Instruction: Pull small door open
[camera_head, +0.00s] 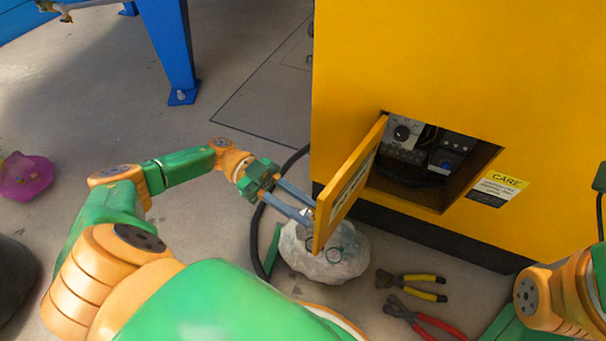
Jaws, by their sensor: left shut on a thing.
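The small door (347,186) is a yellow panel hinged on the left side of an opening in the yellow cabinet (440,60). It stands swung well out from the cabinet front. Behind it the opening shows grey and black switchgear (424,147). My left gripper (308,212) is at the door's free edge, low down, with its grey fingers shut on the door. The exact contact is small and partly hidden by the door. My right arm shows at the lower right, but its gripper is out of view.
A whitish bag (341,262) lies on the floor below the door. Yellow-handled pliers (422,280) and red-handled pliers (430,318) lie to its right. A black hose curves beside the bag. A blue leg (170,50) and a pink object (25,176) are at the left.

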